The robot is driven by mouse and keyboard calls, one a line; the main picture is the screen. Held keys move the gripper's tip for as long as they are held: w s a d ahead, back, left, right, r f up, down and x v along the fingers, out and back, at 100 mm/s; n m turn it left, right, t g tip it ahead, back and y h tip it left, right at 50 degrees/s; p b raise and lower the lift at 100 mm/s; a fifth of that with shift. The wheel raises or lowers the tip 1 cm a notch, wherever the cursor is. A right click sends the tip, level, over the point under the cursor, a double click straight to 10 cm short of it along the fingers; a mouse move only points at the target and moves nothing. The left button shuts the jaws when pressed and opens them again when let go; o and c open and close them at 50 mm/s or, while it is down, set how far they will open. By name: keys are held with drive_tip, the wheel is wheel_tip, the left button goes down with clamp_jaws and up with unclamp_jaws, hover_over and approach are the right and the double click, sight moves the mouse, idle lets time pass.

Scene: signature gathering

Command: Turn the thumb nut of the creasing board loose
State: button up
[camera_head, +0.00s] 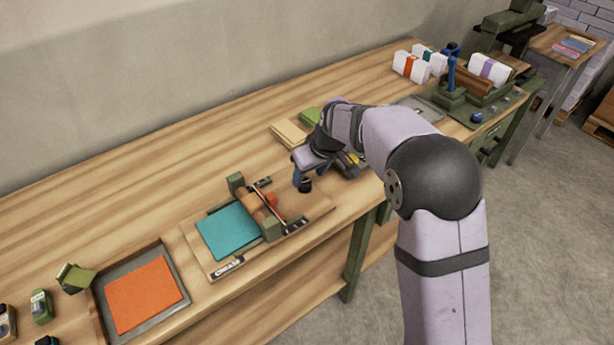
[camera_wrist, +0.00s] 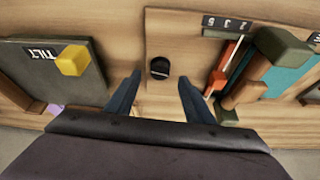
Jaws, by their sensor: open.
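The creasing board (camera_head: 318,207) is a wooden base with a teal sheet (camera_head: 228,232), a wooden roller and green end blocks. A small black round knob, which looks like the thumb nut (camera_wrist: 160,68), stands on a bare part of the board in the wrist view. It also seems to show as a dark cylinder (camera_head: 306,186) in the head view. My gripper (camera_wrist: 159,78) is open, its two blue fingers apart on either side of the knob in the picture. I see no contact, and the height gap is unclear.
A green plate marked TILT with a yellow block (camera_wrist: 73,60) lies left of my gripper in the wrist view. The red part (camera_wrist: 219,80) and green block (camera_wrist: 283,47) are to the right. A tray with an orange sheet (camera_head: 146,292) lies at the front left.

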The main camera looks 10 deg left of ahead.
sight(305, 182)
drive_tip(key=shift+p+x, duration=0.45)
drive_tip(key=shift+x, duration=1.35)
